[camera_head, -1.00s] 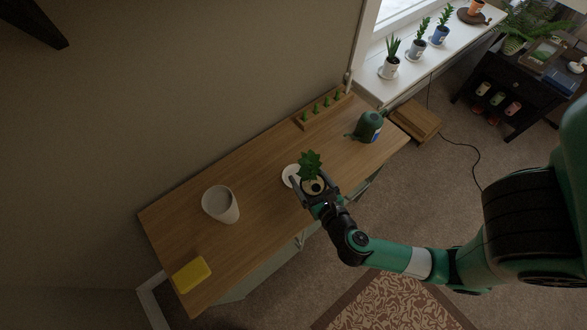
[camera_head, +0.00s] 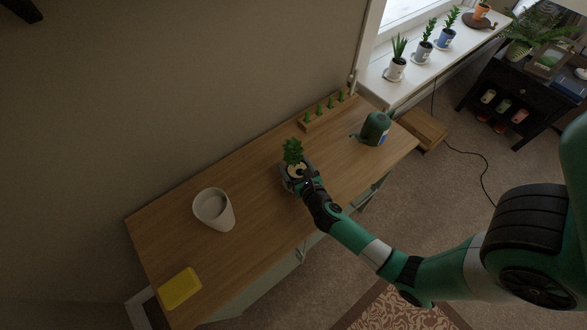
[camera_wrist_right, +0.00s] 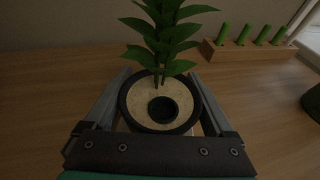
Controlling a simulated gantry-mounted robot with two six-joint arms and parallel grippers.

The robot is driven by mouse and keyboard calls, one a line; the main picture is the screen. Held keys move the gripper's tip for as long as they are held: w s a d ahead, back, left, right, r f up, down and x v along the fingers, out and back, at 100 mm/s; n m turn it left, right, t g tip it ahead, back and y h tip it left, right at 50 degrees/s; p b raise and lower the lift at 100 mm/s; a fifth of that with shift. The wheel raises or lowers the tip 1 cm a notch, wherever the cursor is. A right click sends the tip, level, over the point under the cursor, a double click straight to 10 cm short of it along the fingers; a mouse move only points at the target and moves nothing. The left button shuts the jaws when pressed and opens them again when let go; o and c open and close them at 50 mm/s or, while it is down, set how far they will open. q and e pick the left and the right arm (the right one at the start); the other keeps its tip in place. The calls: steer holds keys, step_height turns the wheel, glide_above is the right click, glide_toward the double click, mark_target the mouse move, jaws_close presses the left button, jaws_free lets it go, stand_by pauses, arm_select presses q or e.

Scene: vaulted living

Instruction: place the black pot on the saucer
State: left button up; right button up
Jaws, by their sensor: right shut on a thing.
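The black pot (camera_wrist_right: 136,108) has a dark rim, pale sandy soil with a dark round hole, and a leafy green plant (camera_head: 293,151). My right gripper (camera_head: 297,172) is shut on the pot, with one finger along each side in the right wrist view (camera_wrist_right: 159,90). The pot is upright at the middle of the wooden table. The white saucer is hidden now, covered by the pot and gripper in the head view. I cannot tell whether the pot touches it. My left gripper is not in view.
A green watering can (camera_head: 375,129) stands right, and a wooden rack of green pegs (camera_head: 322,112) lies behind. Table between is clear. Potted plants line the windowsill.

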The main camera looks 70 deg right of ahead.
steer(key=shift+f, duration=0.3)
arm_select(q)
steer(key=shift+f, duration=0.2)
arm_select(e)
steer(key=o, duration=1.4)
steer(key=shift+c, duration=0.2)
steer(key=shift+s+a+r+p, duration=0.15)
steer(key=shift+a+r+p, duration=0.1)
steer(key=shift+p, duration=0.1)
steer(key=p+v, duration=0.1)
steer(key=v, duration=0.9)
steer(key=shift+s+a+r+p, duration=0.1)
steer(key=shift+s+a+p, duration=0.05)
steer(key=shift+p, duration=0.15)
steer(key=shift+s+a+r, duration=0.2)
steer(key=shift+s+a, duration=0.1)
steer(key=shift+s, duration=0.1)
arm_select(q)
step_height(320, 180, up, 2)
